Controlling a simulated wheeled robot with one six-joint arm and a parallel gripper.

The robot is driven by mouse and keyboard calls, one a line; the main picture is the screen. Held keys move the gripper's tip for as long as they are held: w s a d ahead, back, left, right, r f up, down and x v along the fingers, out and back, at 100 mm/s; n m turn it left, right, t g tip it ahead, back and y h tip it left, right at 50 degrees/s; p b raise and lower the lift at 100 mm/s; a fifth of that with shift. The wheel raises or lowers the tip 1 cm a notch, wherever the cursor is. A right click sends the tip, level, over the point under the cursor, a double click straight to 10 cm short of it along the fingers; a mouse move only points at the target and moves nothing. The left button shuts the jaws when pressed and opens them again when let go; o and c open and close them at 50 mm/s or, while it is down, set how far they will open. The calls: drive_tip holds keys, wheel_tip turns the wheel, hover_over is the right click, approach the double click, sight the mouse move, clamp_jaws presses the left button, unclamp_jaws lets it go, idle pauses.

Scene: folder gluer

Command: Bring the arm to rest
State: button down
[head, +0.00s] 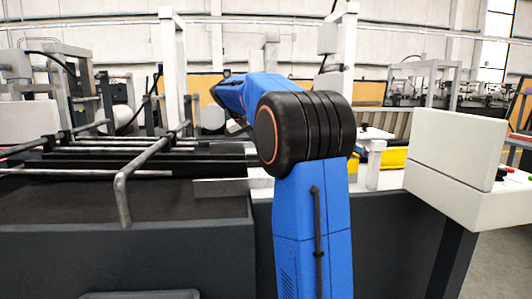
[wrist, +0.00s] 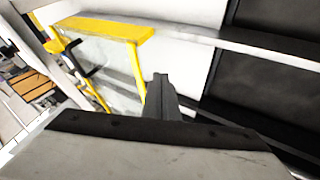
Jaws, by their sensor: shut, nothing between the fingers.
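My arm is blue with a black, orange-ringed joint and stands in the middle of the head view, in front of the machine. Its upper link runs back and to the left, over the machine. My gripper (wrist: 162,98) shows in the wrist view as grey fingers close together with nothing between them. The gripper is hidden behind the arm in the head view. In the wrist view the fingers appear in front of a pale panel and dark machine surfaces, touching nothing that I can make out.
The folder gluer's dark bed (head: 110,210) with metal rails (head: 122,190) lies to the left. A pale control box (head: 457,148) stands at the right on a bracket. A yellow frame (wrist: 110,28) shows in the wrist view. Open floor (head: 505,265) shows at the lower right.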

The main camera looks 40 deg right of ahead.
drive_tip(key=v, duration=0.5)
drive_tip(key=shift+a+r, duration=0.2)
drive_tip(key=shift+r, duration=0.05)
drive_tip(key=s+a+f+n+t+y, duration=0.1)
drive_tip(key=s+a+f+n+y, duration=0.1)
drive_tip(key=s+a+f, duration=0.55)
drive_tip(key=s+a+f+n+t+y, duration=0.2)
drive_tip(key=s+a+f+n, duration=0.1)
drive_tip(key=s+a, duration=0.8)
drive_tip(key=s+a+f+n+y, duration=0.1)
drive_tip(key=s+a+f, duration=0.5)
drive_tip(key=s+f, duration=0.2)
drive_tip(key=s+a+f+n+t+y, duration=0.1)
drive_tip(key=s+a+f+n+y, duration=0.1)
drive_tip(key=s+a+f, duration=0.5)
wheel_tip(320, 180, down, 3)
drive_tip(key=s, duration=0.2)
drive_tip(key=shift+s+a, duration=0.25)
drive_tip(key=shift+s, duration=0.05)
drive_tip(key=shift+f, duration=0.1)
